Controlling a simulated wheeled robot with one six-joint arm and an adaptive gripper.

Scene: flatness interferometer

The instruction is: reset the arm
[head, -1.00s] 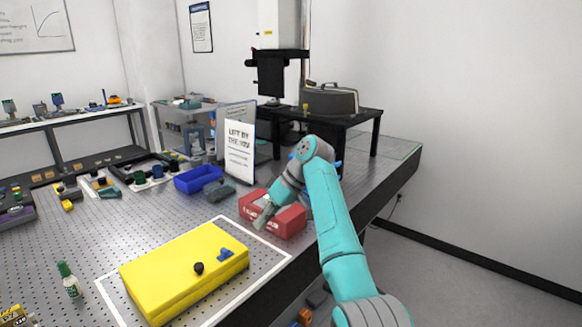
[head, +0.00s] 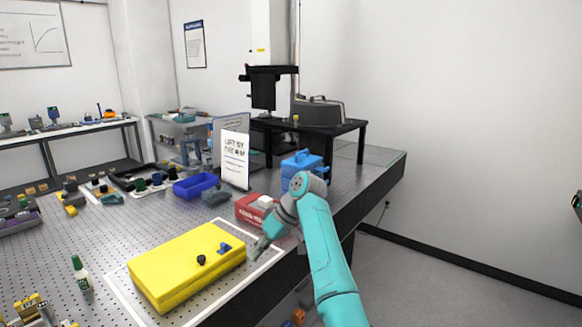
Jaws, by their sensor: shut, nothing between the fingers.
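My arm (head: 322,240) is turquoise with grey joints and reaches up from the bottom of the head view, its elbow bent at the right edge of the perforated table. My gripper (head: 259,247) hangs down at the arm's end, small and grey. It is shut and empty, just right of the yellow case (head: 180,268) and in front of the red box (head: 250,209). I cannot tell whether it touches the table. The grey wrist covers part of the red box.
A blue case (head: 303,168) stands behind my elbow. A white sign (head: 235,160), a blue bin (head: 194,187) and a black stand (head: 345,130) are farther back. A green-capped bottle (head: 81,275) stands front left. The floor on the right (head: 455,285) is clear.

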